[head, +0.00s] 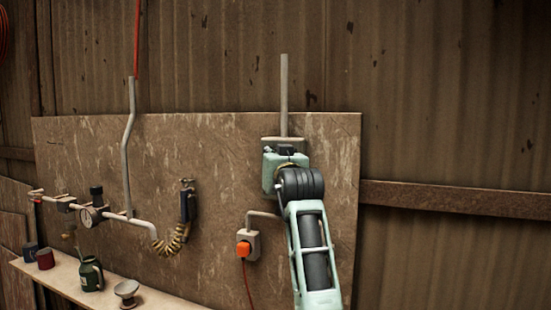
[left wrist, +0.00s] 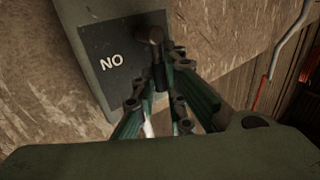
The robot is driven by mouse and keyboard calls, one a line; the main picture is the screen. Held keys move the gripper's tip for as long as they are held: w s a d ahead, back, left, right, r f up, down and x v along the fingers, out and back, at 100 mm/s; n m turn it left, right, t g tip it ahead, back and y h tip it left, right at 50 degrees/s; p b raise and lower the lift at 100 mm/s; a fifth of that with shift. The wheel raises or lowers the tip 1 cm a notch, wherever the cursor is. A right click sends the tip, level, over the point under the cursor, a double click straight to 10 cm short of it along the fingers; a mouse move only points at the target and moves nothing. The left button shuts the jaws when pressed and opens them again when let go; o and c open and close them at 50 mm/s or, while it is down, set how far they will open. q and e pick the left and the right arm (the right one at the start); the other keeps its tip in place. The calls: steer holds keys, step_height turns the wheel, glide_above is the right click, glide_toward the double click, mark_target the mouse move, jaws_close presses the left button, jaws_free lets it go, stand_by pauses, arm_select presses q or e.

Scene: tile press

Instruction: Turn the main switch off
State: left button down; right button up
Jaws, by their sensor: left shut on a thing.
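The switch box (left wrist: 77,22) is in the left wrist view, with a dark plate (left wrist: 108,82) whose white letters read "NO" from this side. A dark switch handle (left wrist: 151,36) stands out from the plate. My left gripper (left wrist: 160,78) is shut on this handle, its fingers on either side of it. In the head view, only the top edge of the switch box (head: 284,139) shows under a vertical pipe. My left arm and wrist hide the rest, including the handle and fingertips. My right gripper is in neither view.
An orange plug (head: 244,249) with a cable sits in a socket left of my arm. Further left are a gauge (head: 89,216), pipes and a coiled hose (head: 172,246). A shelf (head: 158,297) below carries cups and a green can (head: 91,274).

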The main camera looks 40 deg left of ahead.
arm_select(q)
steer(key=shift+a+f, duration=0.1)
steer(key=shift+f, duration=0.05)
stand_by(0.4)
steer(key=c, duration=2.1)
jaws_free()
steer(key=v, duration=0.7)
steer(key=shift+d, duration=0.25)
